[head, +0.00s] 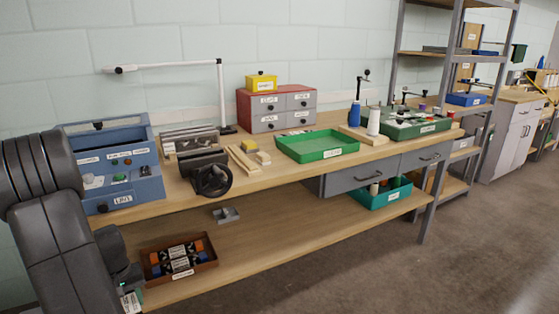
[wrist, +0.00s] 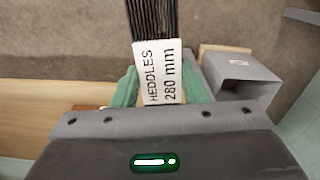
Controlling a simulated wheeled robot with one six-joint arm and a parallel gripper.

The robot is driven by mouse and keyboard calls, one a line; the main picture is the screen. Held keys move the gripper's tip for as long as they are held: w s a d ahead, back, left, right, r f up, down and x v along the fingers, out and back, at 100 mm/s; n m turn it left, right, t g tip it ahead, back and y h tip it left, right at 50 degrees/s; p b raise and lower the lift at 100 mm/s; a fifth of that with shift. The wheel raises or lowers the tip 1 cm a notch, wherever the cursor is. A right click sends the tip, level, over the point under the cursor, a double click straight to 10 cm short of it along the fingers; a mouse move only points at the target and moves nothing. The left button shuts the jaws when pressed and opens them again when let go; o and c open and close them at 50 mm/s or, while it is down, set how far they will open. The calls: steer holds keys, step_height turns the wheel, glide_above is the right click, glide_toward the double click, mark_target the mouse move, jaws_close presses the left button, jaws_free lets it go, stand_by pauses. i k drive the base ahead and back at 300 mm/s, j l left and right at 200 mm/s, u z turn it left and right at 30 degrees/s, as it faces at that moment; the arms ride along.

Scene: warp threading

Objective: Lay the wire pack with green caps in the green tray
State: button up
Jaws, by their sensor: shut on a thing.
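My gripper (head: 130,282) is at the lower left of the head view, in front of the bench and low beside the lower shelf. In the wrist view my gripper (wrist: 160,92) is shut on a wire pack (wrist: 152,18) of dark parallel wires. The pack's white label (wrist: 157,72) reads HEDDLES 280 mm, with green pieces on both sides; I cannot tell whether these are caps or fingers. The pack's far end is out of the wrist view. The green tray (head: 317,157) lies empty on the bench top, well up and to the right of my gripper.
A brown tray (head: 178,274) on the lower shelf holds packs with orange and blue ends. A grey holder (head: 226,215) stands near it. On the bench, wooden strips (head: 242,161) and a dark wheel-like device (head: 212,180) lie left of the green tray. A wooden block with spools (head: 372,135) is right.

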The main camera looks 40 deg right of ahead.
mark_target(317, 148)
steer(key=k+l, duration=0.1)
steer(key=l, duration=0.35)
steer(key=k+l, duration=0.1)
steer(key=l, duration=0.8)
steer(key=k, duration=0.05)
